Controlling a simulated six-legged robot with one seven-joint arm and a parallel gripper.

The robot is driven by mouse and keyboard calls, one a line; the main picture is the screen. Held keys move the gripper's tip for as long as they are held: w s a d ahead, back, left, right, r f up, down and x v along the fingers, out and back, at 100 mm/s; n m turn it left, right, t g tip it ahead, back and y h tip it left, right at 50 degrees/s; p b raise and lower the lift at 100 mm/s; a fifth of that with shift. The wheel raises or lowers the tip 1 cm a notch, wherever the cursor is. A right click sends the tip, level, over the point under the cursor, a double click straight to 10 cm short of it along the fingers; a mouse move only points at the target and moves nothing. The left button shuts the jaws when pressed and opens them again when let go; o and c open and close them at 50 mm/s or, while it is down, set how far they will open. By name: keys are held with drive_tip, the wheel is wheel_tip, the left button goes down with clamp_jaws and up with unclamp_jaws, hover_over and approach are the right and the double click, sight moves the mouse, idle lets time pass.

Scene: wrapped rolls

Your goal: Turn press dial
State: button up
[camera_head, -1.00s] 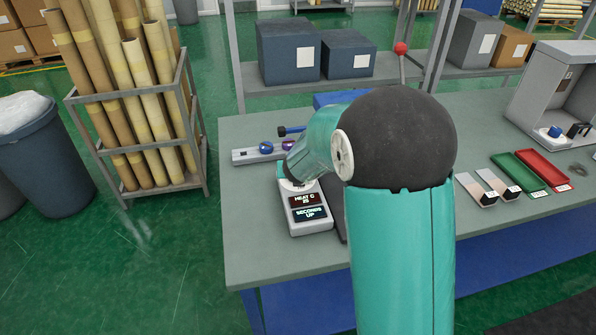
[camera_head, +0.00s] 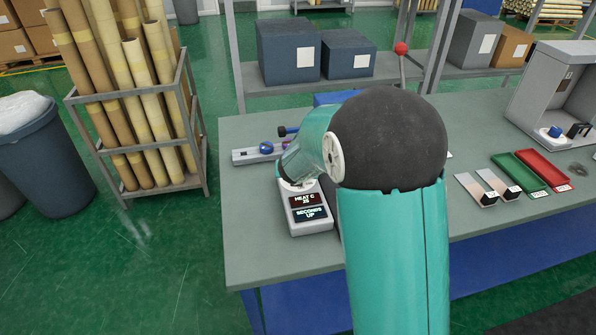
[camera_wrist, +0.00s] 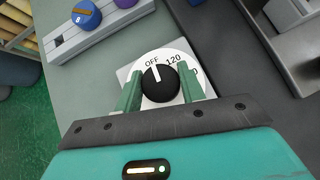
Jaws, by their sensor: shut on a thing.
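The press dial (camera_wrist: 160,84) is a black round knob with a white pointer line on a white disc marked OFF and 120; part of another marking shows at the right. The pointer is at OFF, tilted slightly left in the wrist view. My gripper (camera_wrist: 159,88) is shut on the knob, one green finger on each side. In the head view, my arm hides the dial and fingers.
A grey strip with a blue knob (camera_wrist: 86,14) lies beyond the dial. The grey bench (camera_head: 260,255) also bears green (camera_head: 517,176) and red (camera_head: 546,169) trays at the right. A red-balled lever (camera_head: 401,48) stands behind my arm. Cardboard tubes (camera_head: 130,90) fill a floor rack at the left.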

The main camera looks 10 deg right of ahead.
drive_tip(key=m+g+h, duration=0.1)
drive_tip(key=m+h, duration=0.2)
drive_tip(key=m, duration=0.1)
drive_tip(key=shift+a, duration=0.15)
drive_tip(key=m+g+h, duration=0.2)
drive_tip(key=m+g, duration=0.1)
drive_tip(key=m, duration=0.1)
drive_tip(key=shift+m, duration=0.4)
drive_tip(key=m+g+h, duration=0.1)
drive_tip(key=m+g, duration=0.1)
drive_tip(key=m, duration=0.1)
drive_tip(key=shift+f+m+g, duration=0.1)
drive_tip(key=shift+m+g, duration=2)
drive_tip(key=shift+m, duration=0.5)
drive_tip(key=o, duration=1)
